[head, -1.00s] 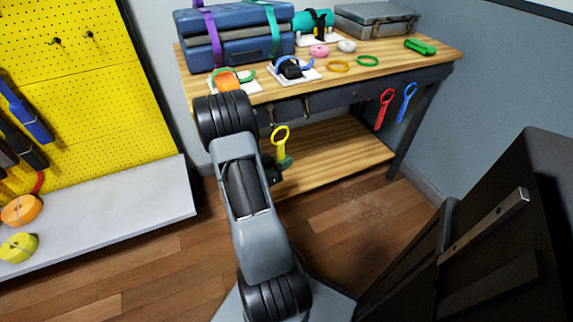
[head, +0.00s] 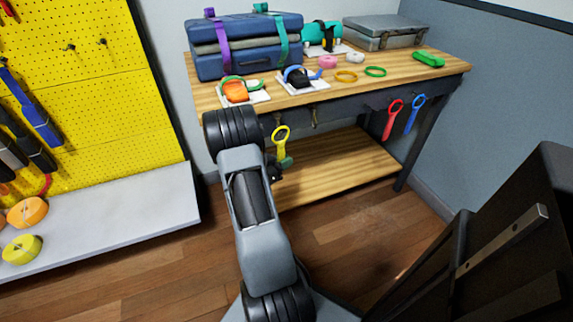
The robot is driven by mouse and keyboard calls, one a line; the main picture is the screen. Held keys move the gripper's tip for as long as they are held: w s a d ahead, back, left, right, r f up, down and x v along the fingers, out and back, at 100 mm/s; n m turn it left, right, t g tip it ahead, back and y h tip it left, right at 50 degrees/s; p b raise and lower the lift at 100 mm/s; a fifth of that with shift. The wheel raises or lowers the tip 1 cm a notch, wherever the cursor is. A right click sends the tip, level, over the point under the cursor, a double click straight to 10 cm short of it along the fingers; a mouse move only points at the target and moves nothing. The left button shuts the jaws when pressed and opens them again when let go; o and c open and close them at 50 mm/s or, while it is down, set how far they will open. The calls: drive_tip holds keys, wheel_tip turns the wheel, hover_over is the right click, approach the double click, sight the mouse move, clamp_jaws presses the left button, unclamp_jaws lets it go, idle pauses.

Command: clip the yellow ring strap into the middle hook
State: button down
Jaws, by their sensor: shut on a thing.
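The yellow ring strap (head: 281,139) stands upright, ring at the top, in front of the bench's front edge. My gripper (head: 277,167) is shut on its lower end, partly hidden behind my own arm. A dark green piece shows beside the strap's lower end. A small metal hook (head: 314,117) hangs from the bench front, right of the ring and apart from it. Other hooks along this edge are small or hidden, so I cannot tell for certain which is the middle one.
A red strap (head: 393,119) and a blue strap (head: 414,113) hang at the bench's right. The wooden bench top (head: 320,92) holds cases, buckles and rings. A lower shelf (head: 335,166) lies beneath. A yellow pegboard (head: 95,90) stands left.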

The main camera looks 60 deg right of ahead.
drive_tip(key=shift+w+d+f+b, duration=0.15)
drive_tip(key=shift+f+b, duration=0.25)
drive_tip(key=shift+f, duration=0.2)
drive_tip(key=shift+w+d+f+b, duration=0.1)
drive_tip(key=shift+w+f+b, duration=0.05)
drive_tip(key=shift+f+b, duration=0.35)
drive_tip(key=shift+f, duration=0.15)
drive_tip(key=c, duration=1.1)
unclamp_jaws()
drive_tip(key=shift+o, duration=0.2)
drive_tip(key=shift+w+a, duration=0.1)
drive_tip(key=p+v, duration=0.2)
drive_tip(key=v, duration=1.1)
drive_tip(key=shift+a+p, duration=0.3)
drive_tip(key=shift+w, duration=0.1)
